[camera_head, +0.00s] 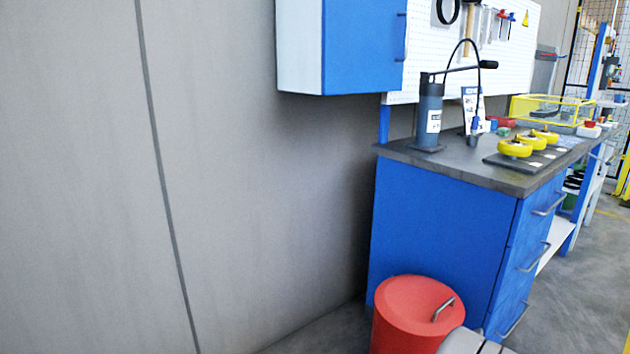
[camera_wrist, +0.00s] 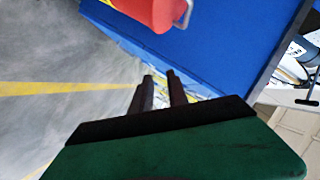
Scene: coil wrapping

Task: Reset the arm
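My gripper (camera_wrist: 160,77) shows in the wrist view as two dark fingers with a narrow gap between them. Nothing is seen between the fingers, so it looks open and empty. Its fingertips point toward the blue workbench (camera_wrist: 225,50) and the grey floor. In the head view the gripper is out of sight. Only a small grey piece, probably part of my arm, shows at the bottom edge beside the red bin (camera_head: 405,315).
The blue workbench (camera_head: 440,225) stands right of the bin, bearing a dark cylindrical device (camera_head: 428,115) and yellow round parts (camera_head: 515,149). A blue wall cabinet (camera_head: 362,45) hangs above. A plain grey wall (camera_head: 240,190) fills the left. Open floor (camera_head: 585,280) lies at right.

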